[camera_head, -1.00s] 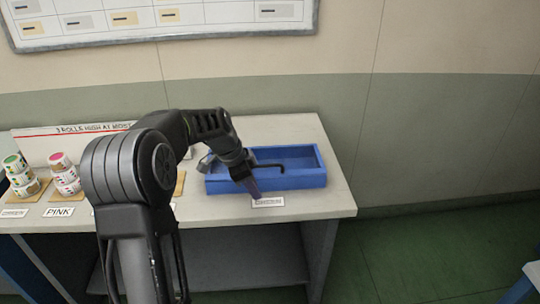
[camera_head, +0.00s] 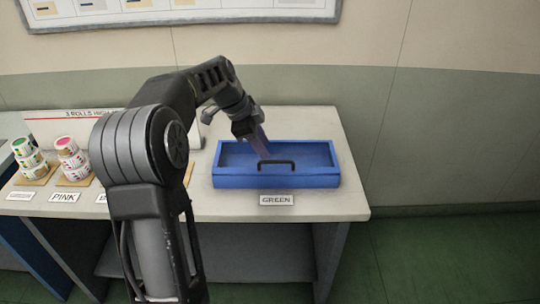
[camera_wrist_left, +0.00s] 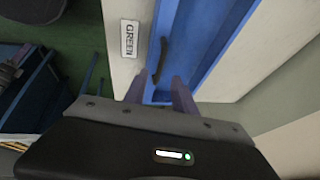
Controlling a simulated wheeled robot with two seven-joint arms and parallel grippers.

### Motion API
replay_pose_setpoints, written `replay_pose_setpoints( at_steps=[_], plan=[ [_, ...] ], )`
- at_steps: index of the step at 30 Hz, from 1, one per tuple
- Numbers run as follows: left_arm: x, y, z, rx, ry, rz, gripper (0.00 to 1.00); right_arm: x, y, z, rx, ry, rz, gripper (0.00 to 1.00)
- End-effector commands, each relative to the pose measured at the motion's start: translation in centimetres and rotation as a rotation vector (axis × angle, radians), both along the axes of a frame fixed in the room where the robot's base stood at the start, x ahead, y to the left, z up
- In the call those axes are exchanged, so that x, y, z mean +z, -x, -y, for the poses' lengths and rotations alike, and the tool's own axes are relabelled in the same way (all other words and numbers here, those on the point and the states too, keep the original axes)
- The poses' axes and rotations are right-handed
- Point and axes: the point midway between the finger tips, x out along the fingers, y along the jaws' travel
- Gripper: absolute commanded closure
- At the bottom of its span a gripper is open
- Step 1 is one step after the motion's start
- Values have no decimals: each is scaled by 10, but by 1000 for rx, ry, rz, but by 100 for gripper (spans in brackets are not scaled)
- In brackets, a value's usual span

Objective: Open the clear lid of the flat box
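The flat blue box (camera_head: 275,181) sits on the worktop behind a GREEN label. A dark bar handle (camera_head: 277,162) runs along the top near its front edge. The clear lid is hard to make out; it appears to lie down flat. My left gripper (camera_head: 263,152) points down above the box, close to the left end of the handle. In the left wrist view the gripper (camera_wrist_left: 159,82) is open with its two purple fingers apart, and the handle (camera_wrist_left: 160,58) shows just beyond the fingertips. Nothing is held. My right gripper is out of view.
On the worktop (camera_head: 310,208) to the left stand stacks of rolls (camera_head: 71,158) behind labels, including the PINK label (camera_head: 64,197). The GREEN label (camera_head: 276,200) lies in front of the box. The wall rises behind. Worktop right of the box is clear.

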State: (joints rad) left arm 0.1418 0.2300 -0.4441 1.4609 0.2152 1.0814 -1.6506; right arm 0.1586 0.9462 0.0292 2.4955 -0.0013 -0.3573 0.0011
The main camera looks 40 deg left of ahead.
Motion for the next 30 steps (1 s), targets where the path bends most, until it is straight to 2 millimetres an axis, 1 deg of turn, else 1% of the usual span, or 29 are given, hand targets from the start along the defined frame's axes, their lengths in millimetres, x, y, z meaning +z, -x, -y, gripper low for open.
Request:
replay_pose_setpoints(
  at_steps=[1, 6, 10, 14, 21, 30],
  plan=[
    [-8, -2, 2, 0, 1, -5, 68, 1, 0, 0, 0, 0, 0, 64],
    [-33, -12, 7, 0, 1, -5, 68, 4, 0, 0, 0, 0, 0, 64],
    [-46, -18, 10, 0, 1, -2, 68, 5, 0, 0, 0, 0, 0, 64],
    [-51, -21, 11, 0, 0, -1, 68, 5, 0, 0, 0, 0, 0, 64],
    [-51, -21, 11, 0, 0, 0, 68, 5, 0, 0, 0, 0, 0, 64],
    [-51, -21, 11, 0, 0, 0, 93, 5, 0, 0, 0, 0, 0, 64]
  ],
)
